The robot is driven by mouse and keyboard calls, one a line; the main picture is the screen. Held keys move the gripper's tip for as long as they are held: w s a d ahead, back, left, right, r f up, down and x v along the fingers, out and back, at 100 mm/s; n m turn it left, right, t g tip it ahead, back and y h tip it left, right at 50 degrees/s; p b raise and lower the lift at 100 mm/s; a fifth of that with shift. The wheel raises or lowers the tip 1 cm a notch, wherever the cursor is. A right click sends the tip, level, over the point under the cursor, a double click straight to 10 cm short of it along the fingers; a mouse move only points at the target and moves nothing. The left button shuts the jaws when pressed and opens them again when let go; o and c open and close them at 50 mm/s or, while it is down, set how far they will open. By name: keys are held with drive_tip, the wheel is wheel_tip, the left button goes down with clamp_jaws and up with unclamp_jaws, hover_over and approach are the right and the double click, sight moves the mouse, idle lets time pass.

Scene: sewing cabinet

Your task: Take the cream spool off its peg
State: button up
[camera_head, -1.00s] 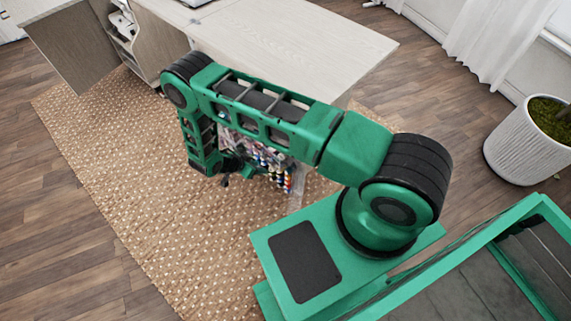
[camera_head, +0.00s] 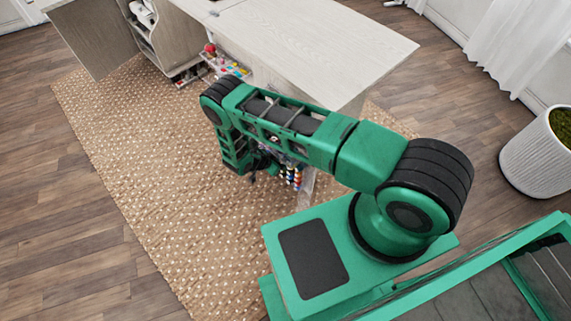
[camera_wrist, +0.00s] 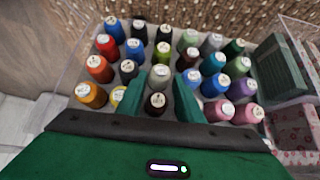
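In the wrist view a pale, cream-looking spool (camera_wrist: 160,76) stands upright among rows of coloured thread spools in a clear-walled tray (camera_wrist: 58,85). My gripper (camera_wrist: 160,82) is open, with its two green fingers on either side of this spool. I cannot tell whether the fingers touch it. Its lower part and its peg are hidden. In the head view my gripper (camera_head: 257,165) is low over the rug beside the spools (camera_head: 292,177), mostly hidden by my arm.
Close neighbours are a dark brown spool (camera_wrist: 155,103), a yellow spool (camera_wrist: 118,96) and a blue spool (camera_wrist: 192,79). Boxed items (camera_wrist: 283,70) lie to the right. The cabinet top (camera_head: 300,45) is behind my arm. The rug (camera_head: 170,200) is clear at left.

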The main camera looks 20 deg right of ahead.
drive_tip(key=shift+x, duration=0.95)
drive_tip(key=c, duration=0.7)
drive_tip(key=shift+w+r, duration=0.1)
drive_tip(key=shift+r, duration=0.05)
